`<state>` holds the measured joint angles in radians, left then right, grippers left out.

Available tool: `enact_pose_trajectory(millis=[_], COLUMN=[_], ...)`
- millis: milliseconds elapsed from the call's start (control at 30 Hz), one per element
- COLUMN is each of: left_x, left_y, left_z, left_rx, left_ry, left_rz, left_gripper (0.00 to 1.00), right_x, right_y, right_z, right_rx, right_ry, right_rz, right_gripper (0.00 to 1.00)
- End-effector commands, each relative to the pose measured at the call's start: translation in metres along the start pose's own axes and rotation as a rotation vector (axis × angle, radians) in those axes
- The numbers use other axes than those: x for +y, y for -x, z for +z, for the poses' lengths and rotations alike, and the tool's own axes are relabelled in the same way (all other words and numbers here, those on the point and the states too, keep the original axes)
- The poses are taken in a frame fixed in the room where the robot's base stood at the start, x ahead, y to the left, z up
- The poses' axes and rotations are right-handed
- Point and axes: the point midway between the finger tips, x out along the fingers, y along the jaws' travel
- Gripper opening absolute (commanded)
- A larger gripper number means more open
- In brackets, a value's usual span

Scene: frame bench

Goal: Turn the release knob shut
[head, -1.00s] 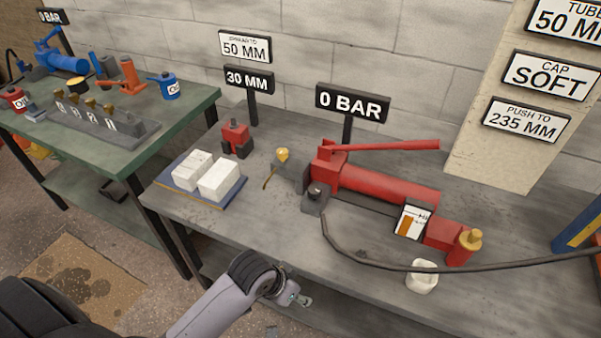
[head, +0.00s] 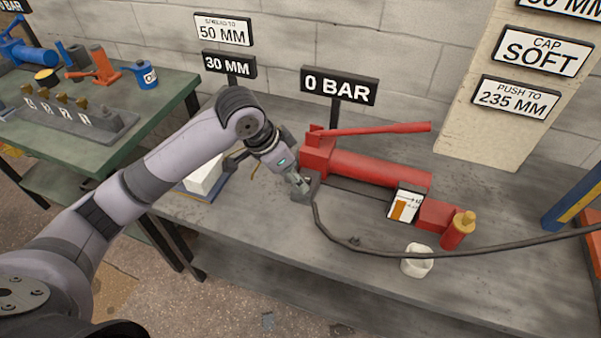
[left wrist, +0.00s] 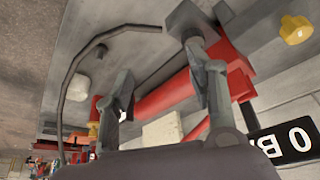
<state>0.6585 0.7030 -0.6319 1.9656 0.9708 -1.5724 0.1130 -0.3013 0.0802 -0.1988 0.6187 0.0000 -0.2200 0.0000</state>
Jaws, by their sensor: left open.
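The red hand pump (head: 375,168) lies on the grey bench with its red lever on top. A grey block (head: 311,184) sits at its near left corner. It also shows in the wrist view (left wrist: 184,19), with a short grey knob-like stub beside the right finger. My left gripper (head: 300,187) is at this block, open, and hides part of it in the head view. In the wrist view its fingers (left wrist: 162,82) are apart with nothing gripped between them; I cannot tell whether the right finger touches the stub. A brass knob (left wrist: 296,30) stands off to the right there. My right gripper is out of view.
A black hose (head: 450,251) runs from the block along the bench front. A white cup (head: 416,262) stands near the front edge. A 0 BAR sign (head: 339,86) stands behind the pump. White blocks (head: 203,177) lie partly behind my arm.

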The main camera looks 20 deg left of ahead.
Motion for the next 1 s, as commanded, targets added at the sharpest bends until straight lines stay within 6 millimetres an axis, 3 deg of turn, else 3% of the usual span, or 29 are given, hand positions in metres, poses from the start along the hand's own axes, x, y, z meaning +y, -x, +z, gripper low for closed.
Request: enact_pose_trajectory(millis=[33, 200, 400, 567, 1000], left_x=[-0.015, -0.04, -0.047, -0.046, -0.048], left_y=[0.016, 0.051, 0.059, 0.038, -0.057], left_z=[-0.007, -0.017, -0.02, -0.018, -0.016], left_rx=[-0.006, -0.024, -0.031, -0.033, -0.031], left_ry=[0.002, 0.021, 0.033, 0.034, 0.033], left_rz=[-0.017, -0.024, -0.021, -0.018, -0.02], left_gripper=[0.51, 0.51, 0.51, 0.51, 0.51], right_x=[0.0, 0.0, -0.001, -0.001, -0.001], right_y=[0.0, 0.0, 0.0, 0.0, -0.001], right_z=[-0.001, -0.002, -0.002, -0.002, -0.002], right_rx=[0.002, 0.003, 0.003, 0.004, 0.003], right_ry=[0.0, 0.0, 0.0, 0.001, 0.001], right_rz=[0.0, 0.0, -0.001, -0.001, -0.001], right_gripper=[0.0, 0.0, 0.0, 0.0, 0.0])
